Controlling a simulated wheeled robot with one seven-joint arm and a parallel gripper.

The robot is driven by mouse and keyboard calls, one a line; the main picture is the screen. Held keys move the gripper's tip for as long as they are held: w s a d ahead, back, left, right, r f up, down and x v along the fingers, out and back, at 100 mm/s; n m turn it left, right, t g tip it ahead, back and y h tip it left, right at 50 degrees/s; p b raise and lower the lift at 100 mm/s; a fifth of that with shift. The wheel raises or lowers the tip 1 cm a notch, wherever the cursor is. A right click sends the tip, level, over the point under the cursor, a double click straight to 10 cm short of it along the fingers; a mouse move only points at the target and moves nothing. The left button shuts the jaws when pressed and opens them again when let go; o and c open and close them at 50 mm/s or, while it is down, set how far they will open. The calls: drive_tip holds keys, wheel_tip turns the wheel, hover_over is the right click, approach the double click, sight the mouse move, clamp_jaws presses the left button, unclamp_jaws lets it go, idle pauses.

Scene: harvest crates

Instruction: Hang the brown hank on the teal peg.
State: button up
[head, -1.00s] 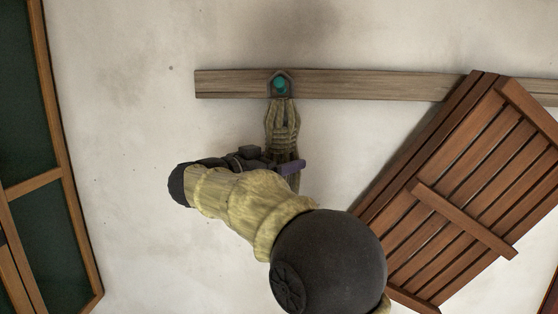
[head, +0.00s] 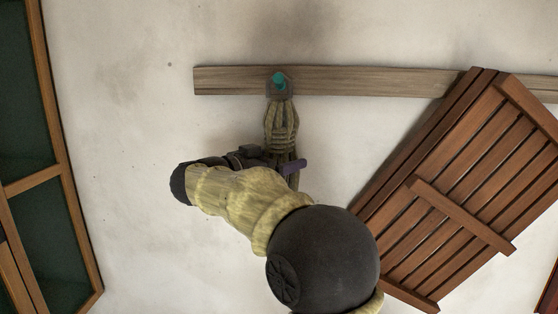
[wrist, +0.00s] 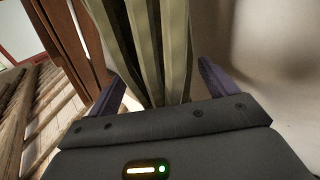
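The teal peg (head: 279,80) stands out from a dark plate on the wooden rail in the head view. The olive-brown hank (head: 282,125) hangs straight down just below the peg. A dark outline rings the peg; I cannot tell whether it is the hank's loop or only the plate. My gripper (head: 284,166) is at the hank's lower part and hides some of it. In the wrist view my gripper (wrist: 162,72) has its two purple fingers on either side of the hank (wrist: 160,45), with a gap at each side. The hank's top is out of that view.
The wooden rail (head: 370,82) runs across the pale wall. A reddish-brown slatted wooden panel (head: 465,195) leans at the right, overlapping the rail. A wood-framed dark green panel (head: 45,235) stands at the left. The wall left of my gripper is clear.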

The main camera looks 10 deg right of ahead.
drive_tip(key=shift+o, duration=1.1)
drive_tip(key=b+v, duration=0.6)
drive_tip(key=v, duration=1.1)
drive_tip(key=shift+s+b, duration=0.2)
drive_tip(key=shift+b, duration=0.2)
drive_tip(key=shift+a, duration=0.1)
